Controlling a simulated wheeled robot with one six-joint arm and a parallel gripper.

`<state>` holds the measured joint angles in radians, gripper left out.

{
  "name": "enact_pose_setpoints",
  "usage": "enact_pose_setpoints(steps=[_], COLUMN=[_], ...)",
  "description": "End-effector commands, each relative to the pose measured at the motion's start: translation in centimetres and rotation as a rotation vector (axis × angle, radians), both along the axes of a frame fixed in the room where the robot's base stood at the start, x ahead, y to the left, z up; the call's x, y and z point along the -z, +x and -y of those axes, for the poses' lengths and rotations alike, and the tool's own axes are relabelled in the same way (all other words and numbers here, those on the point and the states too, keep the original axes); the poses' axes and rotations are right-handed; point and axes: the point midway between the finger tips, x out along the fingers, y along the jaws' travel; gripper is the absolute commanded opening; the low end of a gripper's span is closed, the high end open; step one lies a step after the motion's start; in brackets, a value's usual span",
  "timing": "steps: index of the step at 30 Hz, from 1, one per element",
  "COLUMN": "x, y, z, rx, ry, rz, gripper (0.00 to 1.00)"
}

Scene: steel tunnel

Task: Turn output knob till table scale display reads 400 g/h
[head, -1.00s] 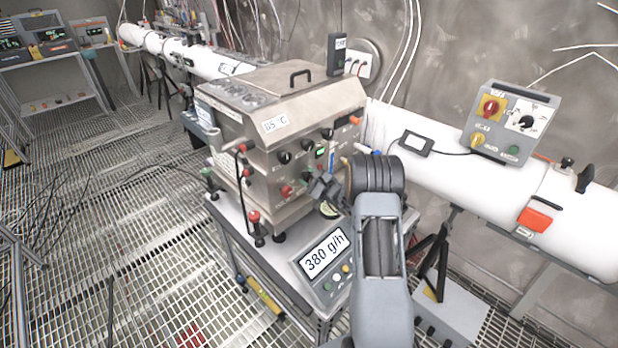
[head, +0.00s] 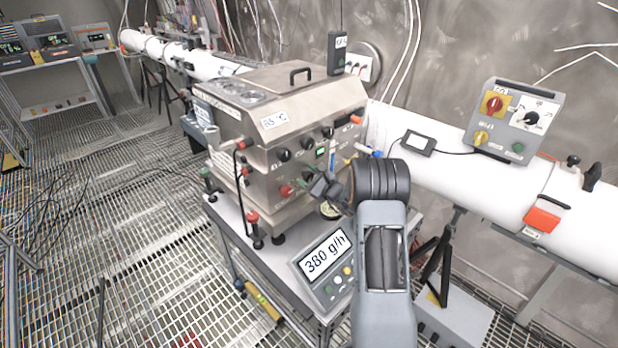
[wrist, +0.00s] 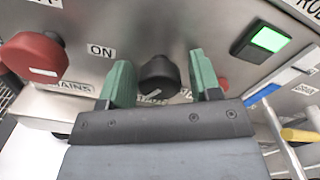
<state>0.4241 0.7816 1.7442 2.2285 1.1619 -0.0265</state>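The table scale display (head: 324,254) reads 380 g/h on the sloped panel in front of the steel machine (head: 300,115). In the wrist view a black knob (wrist: 160,76) sits on the steel front between the two green fingers of my gripper (wrist: 163,82). A narrow gap shows on each side of the knob, so the gripper looks open around or just in front of it. The label under the knob is mostly hidden by the fingers. In the head view my gripper (head: 322,186) is at the lower front of the machine, partly hidden by my arm.
A red knob (wrist: 34,58) is to the left of the fingers, near an ON label. A lit green switch (wrist: 268,39) is to the right. Blue, yellow and white rods (wrist: 290,130) stick out at the lower right. A white pipe (head: 465,170) runs behind my arm.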

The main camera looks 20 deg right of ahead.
Motion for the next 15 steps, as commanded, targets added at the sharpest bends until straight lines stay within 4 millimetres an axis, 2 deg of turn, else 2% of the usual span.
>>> enact_pose_setpoints(steps=[2, 10, 15], x=[0.0, 0.0, 0.2], y=[0.0, -0.1, -1.8], z=[0.0, 0.1, 0.9], rx=[0.000, 0.000, 0.003], ry=[0.000, -0.001, -0.001], rz=[0.000, 0.000, 0.001], gripper=[0.65, 0.65, 0.65])
